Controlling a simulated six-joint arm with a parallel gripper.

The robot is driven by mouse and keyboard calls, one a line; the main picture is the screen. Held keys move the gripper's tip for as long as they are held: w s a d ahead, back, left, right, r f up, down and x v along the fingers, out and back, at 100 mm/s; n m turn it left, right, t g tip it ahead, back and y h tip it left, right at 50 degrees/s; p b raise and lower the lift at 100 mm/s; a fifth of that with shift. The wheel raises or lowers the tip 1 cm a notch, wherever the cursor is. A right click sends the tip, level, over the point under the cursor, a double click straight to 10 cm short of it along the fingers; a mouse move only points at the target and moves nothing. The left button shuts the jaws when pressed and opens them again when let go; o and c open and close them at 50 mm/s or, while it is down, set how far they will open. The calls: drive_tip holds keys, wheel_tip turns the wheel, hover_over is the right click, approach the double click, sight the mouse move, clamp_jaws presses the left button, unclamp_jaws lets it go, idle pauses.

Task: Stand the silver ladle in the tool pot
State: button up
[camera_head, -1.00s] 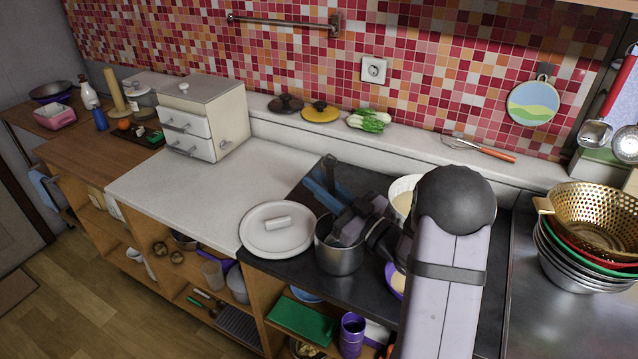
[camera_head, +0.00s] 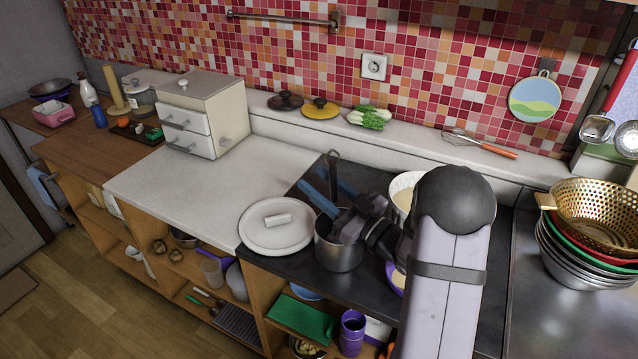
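The ladle (camera_head: 333,170) stands nearly upright, its hooked handle top showing dark grey. Its lower part is hidden behind my gripper and the steel pot's wall. The steel pot (camera_head: 340,258), which looks like the tool pot, stands on the dark worktop below my gripper. The ladle appears to go down into this pot, but its bowl is not visible. My gripper (camera_head: 332,190) reaches over the pot from the right. Its blue fingers are spread apart, one on each side of the handle. I cannot tell whether either finger touches it.
A white round lid (camera_head: 262,240) lies left of the pot. A pale bowl (camera_head: 400,185) stands close behind my arm. Golden colander and stacked bowls (camera_head: 590,215) stand at right. A whisk (camera_head: 480,145) lies on the back ledge. The white counter (camera_head: 200,195) at left is clear.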

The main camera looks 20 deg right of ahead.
wheel_tip(320, 180, up, 10)
drive_tip(key=shift+b, duration=0.3)
idle(0.5)
drive_tip(key=shift+w, duration=0.1)
